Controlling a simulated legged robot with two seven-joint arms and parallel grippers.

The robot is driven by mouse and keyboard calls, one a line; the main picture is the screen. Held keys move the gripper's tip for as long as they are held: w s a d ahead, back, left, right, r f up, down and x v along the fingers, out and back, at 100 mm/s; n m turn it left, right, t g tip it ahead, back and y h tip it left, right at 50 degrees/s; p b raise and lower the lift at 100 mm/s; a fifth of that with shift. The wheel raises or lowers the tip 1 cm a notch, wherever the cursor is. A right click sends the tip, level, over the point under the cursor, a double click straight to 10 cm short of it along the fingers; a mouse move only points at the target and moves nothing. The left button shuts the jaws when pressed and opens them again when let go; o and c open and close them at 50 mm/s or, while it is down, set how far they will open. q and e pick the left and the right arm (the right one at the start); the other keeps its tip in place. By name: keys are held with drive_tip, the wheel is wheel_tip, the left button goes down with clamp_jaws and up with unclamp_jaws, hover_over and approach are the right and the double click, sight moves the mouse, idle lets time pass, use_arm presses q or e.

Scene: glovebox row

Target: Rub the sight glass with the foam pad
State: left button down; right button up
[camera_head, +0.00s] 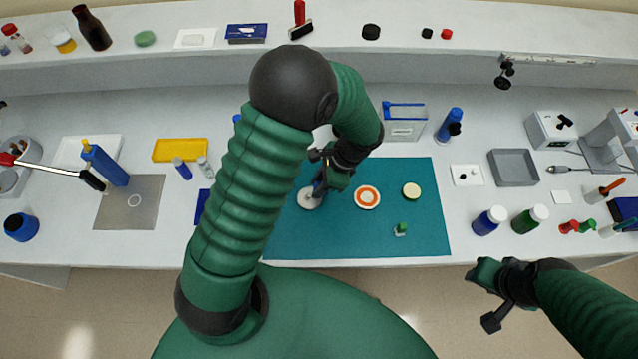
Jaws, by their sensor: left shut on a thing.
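My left gripper (320,186) reaches down over the left part of the teal mat (345,240). It is shut on a small blue thing, mostly hidden by the fingers. A pale round disc (307,199) lies right at the fingertips; I cannot tell whether it is the foam pad, joined to the blue part, or lies under it. A white disc with an orange ring (367,197) lies to its right, apart from the gripper. I cannot tell for sure which disc is the sight glass. My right gripper (482,298) is open and empty in front of the bench edge.
A cream round piece (412,190) and a small green-topped item (401,230) are on the mat. A clear bin (404,125) stands behind it. Blue (488,221) and green (529,219) bottles stand to the right.

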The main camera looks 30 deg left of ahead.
sight(315, 185)
use_arm(q)
drive_tip(key=shift+r+p, duration=0.35)
drive_tip(key=shift+r, duration=0.3)
drive_tip(key=p+v, duration=0.2)
drive_tip(key=shift+s+d+r, duration=0.1)
drive_tip(key=shift+d+r, duration=0.05)
drive_tip(key=shift+r, duration=0.25)
drive_tip(key=shift+s, duration=0.1)
drive_tip(key=shift+a, duration=0.35)
drive_tip(key=shift+d, duration=0.1)
